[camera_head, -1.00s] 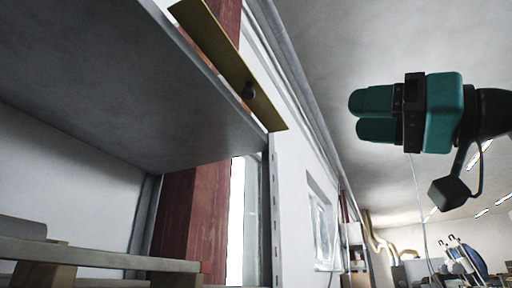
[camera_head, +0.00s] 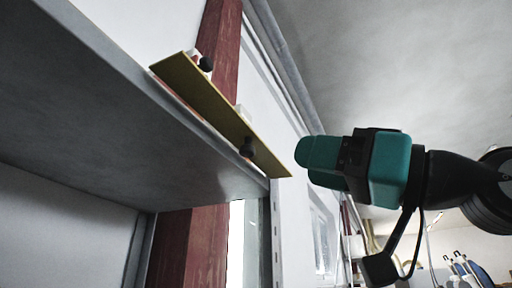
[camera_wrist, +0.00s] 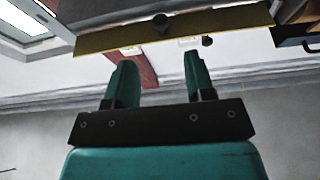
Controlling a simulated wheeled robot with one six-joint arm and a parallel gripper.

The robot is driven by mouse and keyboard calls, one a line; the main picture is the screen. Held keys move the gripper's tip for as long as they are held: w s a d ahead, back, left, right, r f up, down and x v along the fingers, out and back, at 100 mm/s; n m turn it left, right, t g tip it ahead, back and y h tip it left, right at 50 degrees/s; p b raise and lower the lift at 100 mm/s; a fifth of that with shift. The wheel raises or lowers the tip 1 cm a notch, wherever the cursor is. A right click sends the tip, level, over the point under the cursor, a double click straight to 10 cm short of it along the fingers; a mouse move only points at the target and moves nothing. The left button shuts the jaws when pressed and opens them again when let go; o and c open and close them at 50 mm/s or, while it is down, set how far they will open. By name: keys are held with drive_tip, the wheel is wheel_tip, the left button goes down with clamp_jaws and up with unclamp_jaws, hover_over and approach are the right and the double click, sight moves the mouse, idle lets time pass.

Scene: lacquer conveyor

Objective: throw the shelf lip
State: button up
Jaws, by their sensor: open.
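The shelf lip (camera_head: 222,114) is a flat yellow strip along the front edge of the grey shelf (camera_head: 110,130). In the head view it slants down to the right, with one dark knob (camera_head: 247,147) near its lower end and another dark knob (camera_head: 205,64) by its upper edge. In the wrist view the lip (camera_wrist: 210,26) runs across the top, just beyond the fingertips. My teal gripper (camera_head: 314,164) is right of the lip's lower end in the head view. In the wrist view its two fingers (camera_wrist: 157,62) are apart with nothing between them.
A dark red post (camera_head: 222,50) and a white wall stand behind the lip. A grey metal upright (camera_head: 280,235) with slots is below its lower end. A pipe runs along the upper wall. Open air is around my gripper on the right.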

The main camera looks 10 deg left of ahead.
sight(254, 152)
drive_tip(key=p+x, duration=0.7)
drive_tip(key=shift+a+r, duration=0.3)
drive_tip(key=shift+w+a+p, duration=0.3)
drive_tip(key=shift+a+p, duration=0.2)
drive_tip(key=shift+a, duration=0.2)
drive_tip(key=c, duration=0.9)
